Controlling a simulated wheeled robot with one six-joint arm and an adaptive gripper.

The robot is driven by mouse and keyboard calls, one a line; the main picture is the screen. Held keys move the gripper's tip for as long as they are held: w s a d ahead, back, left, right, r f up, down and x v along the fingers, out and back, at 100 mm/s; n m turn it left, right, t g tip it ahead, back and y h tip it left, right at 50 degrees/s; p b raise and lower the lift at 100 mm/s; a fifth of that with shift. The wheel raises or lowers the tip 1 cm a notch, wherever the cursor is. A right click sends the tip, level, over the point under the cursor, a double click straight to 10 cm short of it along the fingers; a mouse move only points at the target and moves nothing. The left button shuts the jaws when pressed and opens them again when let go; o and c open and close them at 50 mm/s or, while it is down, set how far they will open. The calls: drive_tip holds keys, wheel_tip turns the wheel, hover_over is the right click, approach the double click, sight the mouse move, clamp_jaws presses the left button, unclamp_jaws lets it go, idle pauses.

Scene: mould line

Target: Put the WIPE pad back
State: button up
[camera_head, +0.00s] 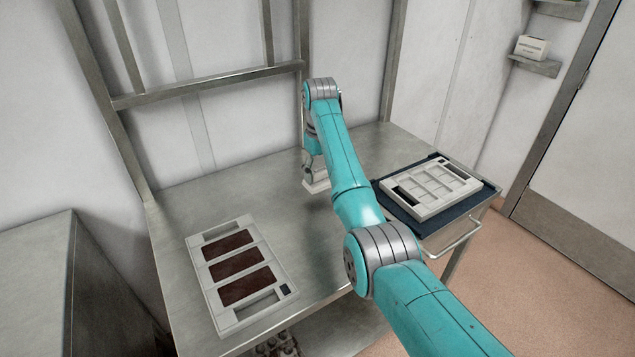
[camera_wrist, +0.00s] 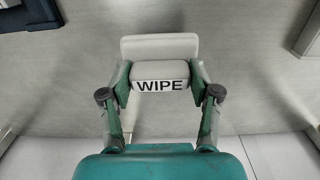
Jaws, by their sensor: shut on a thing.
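The WIPE pad (camera_wrist: 160,86) is a pale block with black WIPE lettering, seen between my fingers in the wrist view. A wider pale part (camera_wrist: 160,46) shows just beyond its handle. My gripper (camera_wrist: 160,92) is shut on it, one finger at each side. In the head view my arm hides most of the gripper, and the pad's pale lower part (camera_head: 316,184) shows at the table, left of the dark tray. I cannot tell whether the pad touches the table or hangs just above it.
A steel table (camera_head: 180,215) carries a pale mould with dark brown fills (camera_head: 214,237) at front left. A dark blue tray (camera_head: 393,207) at the right holds an empty pale mould (camera_head: 432,212). A wall shelf (camera_head: 535,66) bears a small white box (camera_head: 531,46). The table's back left is clear.

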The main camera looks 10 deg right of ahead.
sight(319, 183)
drive_tip(key=shift+f, duration=1.9)
drive_tip(key=o, duration=1)
drive_tip(key=shift+f, duration=0.1)
wheel_tip(319, 183, up, 12)
drive_tip(key=shift+r, duration=0.1)
